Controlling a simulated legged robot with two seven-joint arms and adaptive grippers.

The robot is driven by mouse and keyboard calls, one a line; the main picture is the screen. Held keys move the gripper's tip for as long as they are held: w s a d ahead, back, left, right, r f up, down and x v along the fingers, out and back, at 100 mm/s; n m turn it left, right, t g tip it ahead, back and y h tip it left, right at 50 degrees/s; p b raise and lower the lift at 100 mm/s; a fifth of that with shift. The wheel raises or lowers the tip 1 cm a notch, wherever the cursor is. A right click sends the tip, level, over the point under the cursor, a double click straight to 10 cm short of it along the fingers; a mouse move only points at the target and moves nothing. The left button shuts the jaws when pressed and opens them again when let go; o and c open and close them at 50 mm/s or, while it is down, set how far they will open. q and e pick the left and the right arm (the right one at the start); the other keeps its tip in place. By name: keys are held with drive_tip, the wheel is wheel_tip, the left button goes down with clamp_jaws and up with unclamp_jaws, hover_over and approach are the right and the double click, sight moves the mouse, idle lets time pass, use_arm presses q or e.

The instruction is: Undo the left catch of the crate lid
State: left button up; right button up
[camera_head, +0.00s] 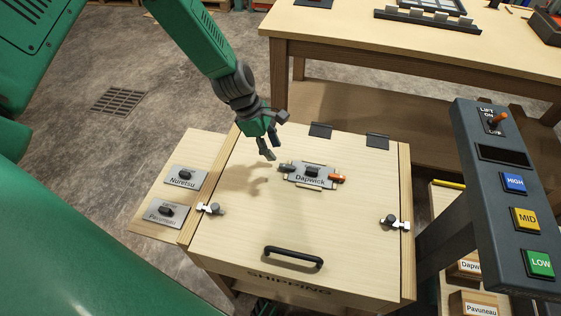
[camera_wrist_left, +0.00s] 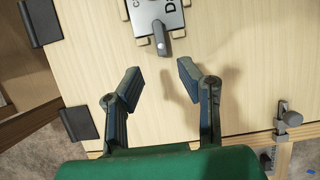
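The crate lid (camera_head: 235,240) is pale wood, lies flat and shut, and has a black handle (camera_head: 293,257) near its front edge. The left catch (camera_head: 210,208), metal with a grey knob, sits at the lid's left edge; it also shows in the left wrist view (camera_wrist_left: 287,117) at the lower right. A similar right catch (camera_head: 395,222) sits at the right edge. My left gripper (camera_head: 268,149) is above the lid's back left part, behind the left catch and apart from it. Its fingers (camera_wrist_left: 160,75) are spread and empty. My right gripper is out of view.
A Dapwick plate (camera_head: 300,182) with a dark knob lies on the lid. Nuretsu (camera_head: 188,182) and Pavuneau (camera_head: 163,219) plates are on a side board at left. A button console (camera_head: 489,150) stands at right and a table (camera_head: 400,50) behind. The lid's front left is clear.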

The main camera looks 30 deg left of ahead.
sight(283, 164)
use_arm(q)
drive_tip(key=x, duration=0.4)
drive_tip(key=shift+d+f, duration=0.15)
drive_tip(key=shift+d, duration=0.3)
drive_tip(key=shift+d+f, duration=0.15)
drive_tip(key=shift+f, duration=0.45)
drive_tip(key=shift+a, duration=0.25)
drive_tip(key=shift+c, duration=1.3)
clamp_jaws()
drive_tip(key=shift+d, duration=0.15)
